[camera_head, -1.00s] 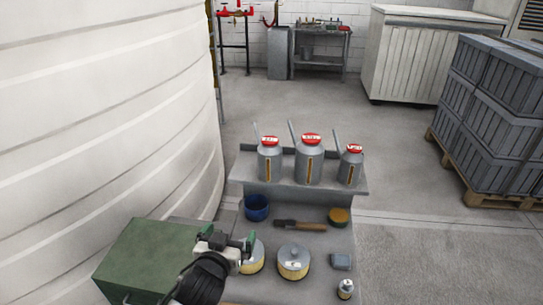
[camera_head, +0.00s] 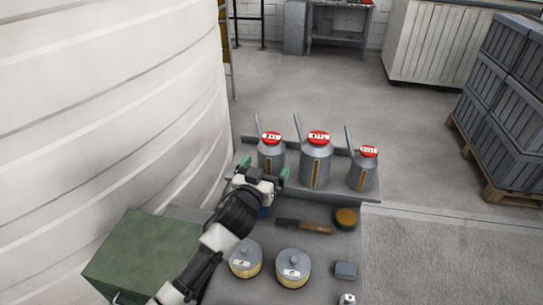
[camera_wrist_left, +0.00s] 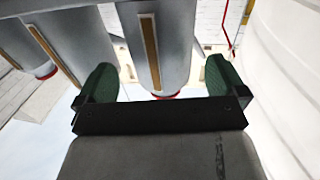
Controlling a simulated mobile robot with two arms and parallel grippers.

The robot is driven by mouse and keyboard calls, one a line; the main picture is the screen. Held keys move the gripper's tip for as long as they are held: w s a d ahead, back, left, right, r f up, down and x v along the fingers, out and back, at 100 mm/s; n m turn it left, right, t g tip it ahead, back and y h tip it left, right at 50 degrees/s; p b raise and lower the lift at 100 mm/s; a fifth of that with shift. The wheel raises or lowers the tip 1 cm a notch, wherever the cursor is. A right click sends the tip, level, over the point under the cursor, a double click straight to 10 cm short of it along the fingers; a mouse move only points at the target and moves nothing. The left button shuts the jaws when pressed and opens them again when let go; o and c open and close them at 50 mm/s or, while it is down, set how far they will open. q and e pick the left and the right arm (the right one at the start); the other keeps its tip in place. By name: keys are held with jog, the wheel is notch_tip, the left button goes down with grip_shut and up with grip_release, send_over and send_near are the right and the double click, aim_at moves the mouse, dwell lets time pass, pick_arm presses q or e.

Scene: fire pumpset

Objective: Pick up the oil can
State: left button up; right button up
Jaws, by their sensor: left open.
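Three grey oil cans with red labelled caps and thin spouts stand on the raised shelf in the head view: a left one (camera_head: 271,154), a larger middle one (camera_head: 316,165) and a right one (camera_head: 363,172). My left gripper (camera_head: 265,173) is open and empty, in front of the left can, with its green fingers spread. In the left wrist view, which looks upside down, the left can (camera_wrist_left: 165,45) shows between the two green fingers (camera_wrist_left: 160,88). Another can (camera_wrist_left: 70,35) is at the left there. Whether the fingers touch the can, I cannot tell.
On the lower bench lie a brush (camera_head: 303,226), a round orange-topped tin (camera_head: 346,218), two filters (camera_head: 293,266) (camera_head: 245,258) and a small grey block (camera_head: 346,270). A blue cup (camera_head: 264,211) is mostly hidden behind my gripper. A large white tank (camera_head: 100,120) bounds the left.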

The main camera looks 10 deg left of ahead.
pick_arm(q)
jog(key=w, duration=0.3)
jog(key=w+p, duration=0.1)
jog(key=shift+w+d, duration=0.15)
jog(key=shift+d, duration=0.1)
jog(key=shift+w+f, duration=0.1)
jog(key=shift+w, duration=0.35)
jog(key=c, duration=1.1)
pick_arm(e)
jog(key=shift+w+d+r, duration=0.1)
jog(key=shift+w+r, duration=0.5)
jog(key=shift+w, duration=0.15)
